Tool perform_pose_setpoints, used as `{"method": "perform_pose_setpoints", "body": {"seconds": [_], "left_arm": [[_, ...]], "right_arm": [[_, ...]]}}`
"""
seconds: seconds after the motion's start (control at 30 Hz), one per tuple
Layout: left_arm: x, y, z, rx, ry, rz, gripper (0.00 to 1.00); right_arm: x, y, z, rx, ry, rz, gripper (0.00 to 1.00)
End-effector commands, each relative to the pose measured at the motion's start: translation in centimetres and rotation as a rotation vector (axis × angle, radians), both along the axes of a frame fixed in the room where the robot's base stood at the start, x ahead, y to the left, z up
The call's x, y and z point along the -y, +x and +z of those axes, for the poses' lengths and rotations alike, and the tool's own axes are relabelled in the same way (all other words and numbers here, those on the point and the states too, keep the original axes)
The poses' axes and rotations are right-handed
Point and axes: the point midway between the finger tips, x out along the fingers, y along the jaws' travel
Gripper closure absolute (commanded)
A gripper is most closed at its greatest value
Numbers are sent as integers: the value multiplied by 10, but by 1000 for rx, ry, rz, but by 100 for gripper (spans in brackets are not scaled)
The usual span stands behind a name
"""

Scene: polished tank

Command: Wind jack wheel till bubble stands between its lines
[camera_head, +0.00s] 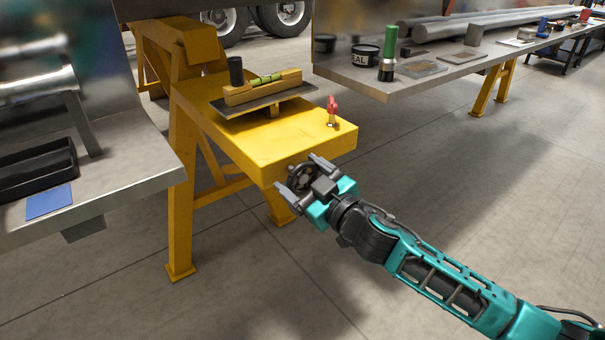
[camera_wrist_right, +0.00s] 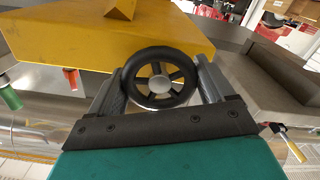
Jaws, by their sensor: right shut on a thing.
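The jack wheel (camera_head: 301,177) is a dark spoked handwheel on the front face of the yellow jack body (camera_head: 290,143). My right gripper (camera_head: 303,174) is shut on the wheel, one finger on each side of its rim. The right wrist view shows the wheel (camera_wrist_right: 159,78) between the two fingers (camera_wrist_right: 160,82). A yellow spirit level (camera_head: 262,85) with a green vial (camera_head: 266,79) lies on a dark plate on top of the jack. The bubble and its lines are too small to read. My left gripper is not in view.
A red-handled valve or lever (camera_head: 332,111) stands on the jack's right top. A grey bench (camera_head: 110,180) with a black tray (camera_head: 38,170) is at left. Another bench (camera_head: 440,75) holds a green-handled tool (camera_head: 388,55) and a tin. Open floor lies below right.

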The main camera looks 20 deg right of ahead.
Motion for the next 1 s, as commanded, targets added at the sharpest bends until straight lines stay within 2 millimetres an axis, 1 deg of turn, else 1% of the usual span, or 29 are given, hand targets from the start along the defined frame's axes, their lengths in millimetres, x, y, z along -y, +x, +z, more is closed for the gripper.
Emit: {"method": "perform_pose_setpoints", "body": {"seconds": [0.03,0.3,0.4,0.6,0.8,1.0], "left_arm": [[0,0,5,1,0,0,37],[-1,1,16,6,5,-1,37],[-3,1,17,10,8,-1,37],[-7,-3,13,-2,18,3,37],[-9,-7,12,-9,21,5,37],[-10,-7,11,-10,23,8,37]], "right_arm": [[0,0,2,12,-35,0,49],[0,0,2,91,-252,0,49],[-1,0,2,119,-324,0,49],[-1,0,1,161,-441,-1,49],[-1,0,1,188,-514,1,49],[-1,0,0,199,-544,1,49]]}}
